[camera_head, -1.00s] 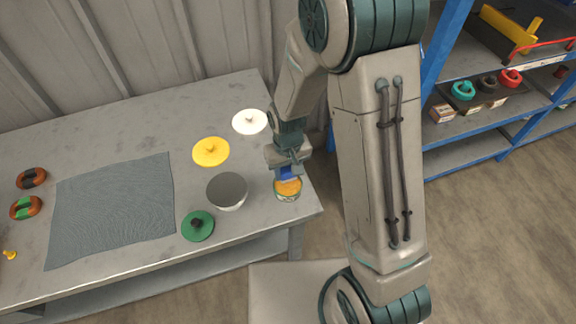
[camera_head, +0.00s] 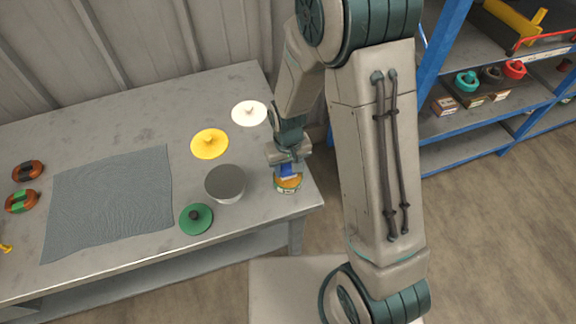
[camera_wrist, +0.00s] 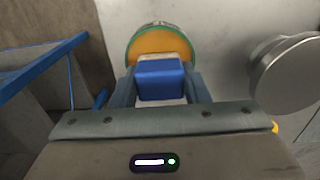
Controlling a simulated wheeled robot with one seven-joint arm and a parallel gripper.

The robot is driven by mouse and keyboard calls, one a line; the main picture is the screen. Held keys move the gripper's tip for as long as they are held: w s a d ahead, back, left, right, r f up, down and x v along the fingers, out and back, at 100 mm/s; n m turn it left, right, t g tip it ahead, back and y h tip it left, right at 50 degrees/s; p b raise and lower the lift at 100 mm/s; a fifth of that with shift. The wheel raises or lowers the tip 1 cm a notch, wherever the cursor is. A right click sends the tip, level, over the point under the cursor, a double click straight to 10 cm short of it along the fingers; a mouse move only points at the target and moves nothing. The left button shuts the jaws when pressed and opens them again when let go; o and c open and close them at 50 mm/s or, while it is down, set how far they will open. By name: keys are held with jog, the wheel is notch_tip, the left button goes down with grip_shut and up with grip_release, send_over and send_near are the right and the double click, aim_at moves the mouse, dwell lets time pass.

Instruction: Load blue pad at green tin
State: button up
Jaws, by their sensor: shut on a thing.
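My gripper (camera_head: 289,164) is shut on the blue pad (camera_wrist: 160,80), a small block with a pale layer at its far end. The pad also shows in the head view (camera_head: 289,170), below the fingers. The green tin (camera_head: 288,187) stands near the table's right front corner, directly under the pad. In the wrist view the tin (camera_wrist: 134,50) shows a green rim around an orange inside, with the pad's far end over it. I cannot tell whether the pad touches the orange surface.
A grey round container (camera_head: 225,183) stands left of the tin, with a green disc (camera_head: 196,219) in front of it. Yellow (camera_head: 210,144) and white (camera_head: 249,114) discs lie behind. A grey mat (camera_head: 110,205) covers the left. Blue shelving (camera_head: 470,133) stands at right.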

aim_at(288, 166)
jog(key=shift+s+f+b, duration=0.1)
jog(key=shift+f+b, duration=0.5)
dwell(1.6)
jog(key=shift+r, duration=0.1)
jog(key=shift+r+p, duration=2.5)
jog(key=shift+r, duration=1)
